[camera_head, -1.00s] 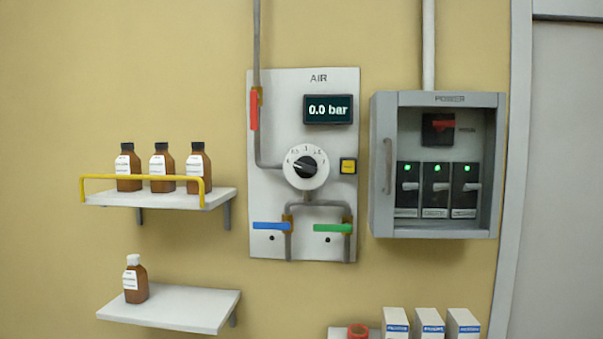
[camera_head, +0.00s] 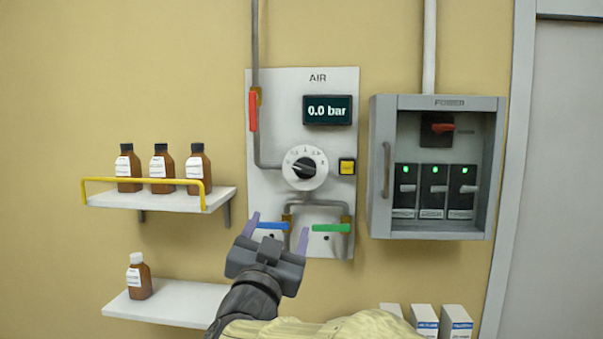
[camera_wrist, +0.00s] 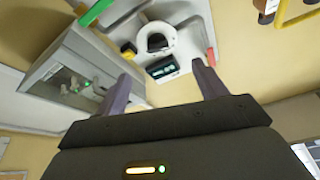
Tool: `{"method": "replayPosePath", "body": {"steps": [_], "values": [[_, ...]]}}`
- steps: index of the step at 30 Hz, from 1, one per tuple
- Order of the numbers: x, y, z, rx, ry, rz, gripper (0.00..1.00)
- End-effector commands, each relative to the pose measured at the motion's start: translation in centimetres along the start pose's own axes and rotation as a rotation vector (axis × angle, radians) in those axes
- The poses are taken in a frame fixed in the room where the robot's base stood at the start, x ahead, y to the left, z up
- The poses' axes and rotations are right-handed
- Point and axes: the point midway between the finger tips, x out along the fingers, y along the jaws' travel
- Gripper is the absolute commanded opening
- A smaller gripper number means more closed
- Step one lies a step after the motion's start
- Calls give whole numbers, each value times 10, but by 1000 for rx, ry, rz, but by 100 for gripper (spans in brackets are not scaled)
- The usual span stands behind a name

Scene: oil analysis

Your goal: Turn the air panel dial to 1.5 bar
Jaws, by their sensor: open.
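The air panel (camera_head: 270,100) is a pale board on the wall, with a display (camera_head: 327,110) reading 0.0 bar. Its dial (camera_head: 305,168) is a white disc with a black knob, pointing to the left at the low end of the scale. The dial also shows near the top of the wrist view (camera_wrist: 157,38), seen at a turned angle. My gripper (camera_head: 279,235) is open and empty, its purple fingers pointing up. In the head view it appears below the dial, over the panel's lower edge. In the wrist view its fingers (camera_wrist: 163,85) are apart, with the dial beyond them.
A red lever (camera_head: 253,111), blue lever (camera_head: 272,226), green lever (camera_head: 331,228) and yellow button (camera_head: 347,167) surround the dial. An open grey power box (camera_head: 383,205) stands right. Shelves with brown bottles (camera_head: 160,168) are left. White boxes (camera_head: 455,320) are below.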

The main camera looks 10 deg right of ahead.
Motion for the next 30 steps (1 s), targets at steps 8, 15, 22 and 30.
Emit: {"method": "replayPosePath", "body": {"steps": [8,15,22,30], "values": [[-2,2,-14,11,44,42,71],[2,2,-15,11,43,41,71],[29,2,-18,8,42,43,71],[77,4,-21,9,41,42,71]]}}
